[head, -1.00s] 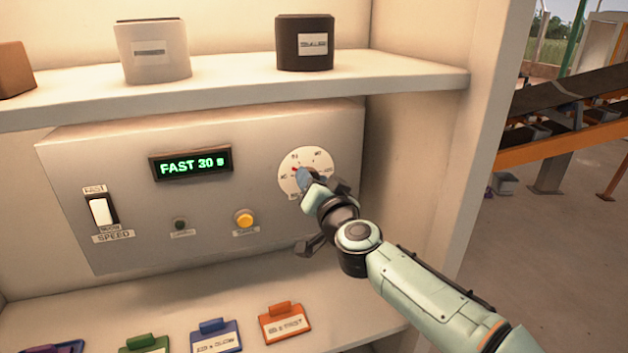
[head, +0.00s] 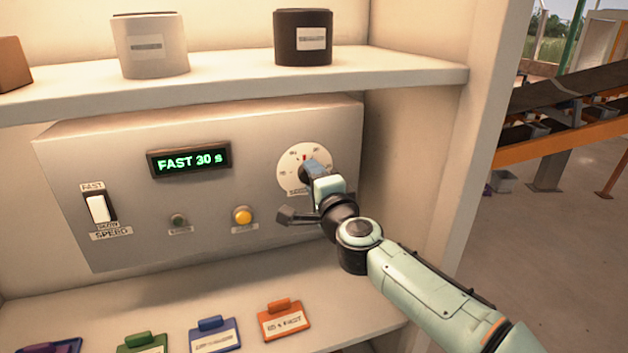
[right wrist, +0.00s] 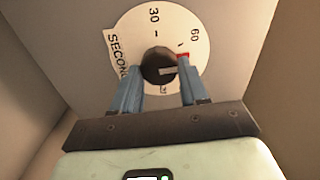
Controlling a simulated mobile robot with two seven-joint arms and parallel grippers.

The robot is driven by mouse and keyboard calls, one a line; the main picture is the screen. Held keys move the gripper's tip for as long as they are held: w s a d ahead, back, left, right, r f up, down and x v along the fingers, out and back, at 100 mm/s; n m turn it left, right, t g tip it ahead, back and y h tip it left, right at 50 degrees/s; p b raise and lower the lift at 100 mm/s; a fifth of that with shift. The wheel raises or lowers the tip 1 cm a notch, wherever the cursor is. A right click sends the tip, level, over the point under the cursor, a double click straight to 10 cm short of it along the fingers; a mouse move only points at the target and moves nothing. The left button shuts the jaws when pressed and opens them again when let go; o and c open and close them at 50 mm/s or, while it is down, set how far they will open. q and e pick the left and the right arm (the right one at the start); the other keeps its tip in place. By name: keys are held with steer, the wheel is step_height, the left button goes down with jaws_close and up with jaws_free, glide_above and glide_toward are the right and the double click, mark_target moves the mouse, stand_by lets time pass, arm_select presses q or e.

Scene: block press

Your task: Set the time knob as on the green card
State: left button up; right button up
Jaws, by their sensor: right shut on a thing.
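The time knob is a dark knob (right wrist: 158,65) at the centre of a round white dial (head: 296,185) on the grey panel's right side. My right gripper (head: 313,170) is shut on the knob, with a blue finger on either side in the right wrist view (right wrist: 157,78). A red mark (right wrist: 183,56) shows by the right fingertip, a little below the 60. The panel display (head: 190,161) reads FAST 30 s. The green card (head: 142,346) lies on the lower shelf, cut off by the bottom edge; its text is unreadable. My left gripper is not in view.
A white speed switch (head: 98,208) is at the panel's left. A yellow button (head: 242,216) and a small dark green one (head: 179,221) are on the panel. Purple, blue (head: 213,336) and orange (head: 283,321) cards lie beside the green one. An upper shelf (head: 230,88) holds containers.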

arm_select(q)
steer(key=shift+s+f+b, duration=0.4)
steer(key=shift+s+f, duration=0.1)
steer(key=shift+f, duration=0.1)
arm_select(e)
steer(key=m, duration=0.6)
steer(key=shift+f+m, duration=0.1)
steer(key=shift+m, duration=0.2)
steer(key=o, duration=1)
steer(key=shift+o, duration=0.2)
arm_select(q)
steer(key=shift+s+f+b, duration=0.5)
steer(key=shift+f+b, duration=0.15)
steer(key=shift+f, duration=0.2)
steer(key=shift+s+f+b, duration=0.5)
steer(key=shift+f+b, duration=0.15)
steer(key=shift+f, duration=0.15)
arm_select(e)
steer(key=v, duration=1.3)
steer(key=shift+s, duration=0.2)
